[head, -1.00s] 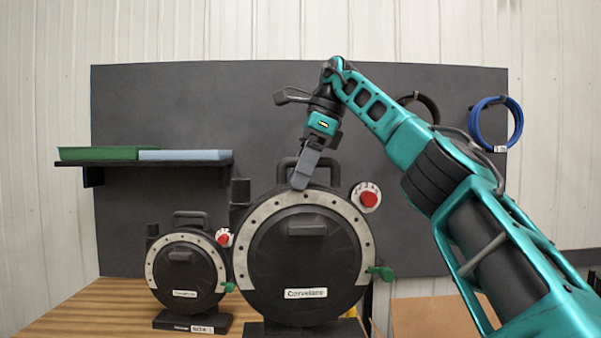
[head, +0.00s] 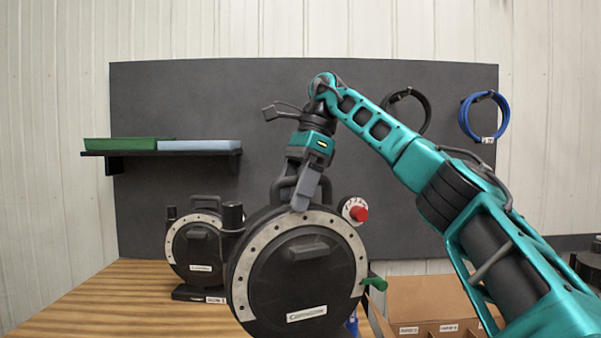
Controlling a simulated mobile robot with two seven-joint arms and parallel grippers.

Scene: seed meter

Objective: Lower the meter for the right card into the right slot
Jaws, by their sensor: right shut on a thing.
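A large round black seed meter (head: 298,268) with a perforated grey rim, a red knob and a green lever is in the middle of the head view, tilted slightly. My right gripper (head: 303,195) is at the top of it, shut on its handle. The meter's lower end is cut off by the bottom edge of the picture. A smaller-looking, similar meter (head: 198,246) stands further back on the left, on a dark base with a small label. The slots and cards cannot be made out clearly. My left gripper is out of view.
A wooden table (head: 95,300) is bare at the front left. A cardboard box (head: 435,292) with labelled compartments is at the lower right. A wall shelf (head: 165,153) holds a green tray and a blue slab. Cable coils hang on the dark board (head: 420,85).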

